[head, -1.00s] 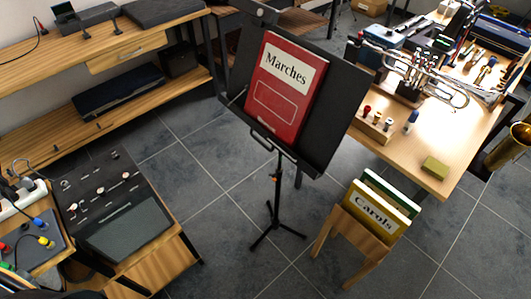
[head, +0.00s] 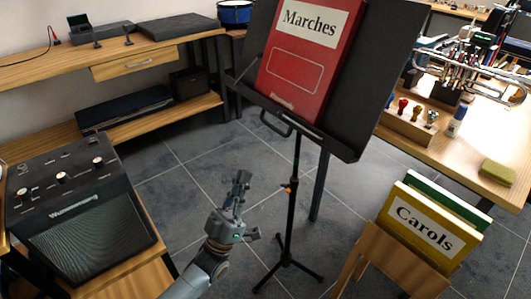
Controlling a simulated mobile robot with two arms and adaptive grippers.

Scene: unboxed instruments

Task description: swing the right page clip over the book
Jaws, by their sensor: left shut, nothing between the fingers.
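The red book "Marches" (head: 305,62) stands on the black music stand (head: 362,85), leaning on its desk above the lower ledge. The top of the book and desk is cut off by the picture's edge. I cannot clearly make out the right page clip; a thin black wire loop (head: 275,124) shows at the ledge's left front. My left gripper (head: 240,182) points up below and left of the ledge, apart from the stand. Its fingers are shut with nothing between them. My right gripper is not in view.
The stand's post (head: 292,215) and tripod feet are right of my left gripper. A wooden rack with the yellow "Carols" book (head: 425,228) stands at right. A black amplifier (head: 85,215) is at left, a workbench (head: 465,155) at right.

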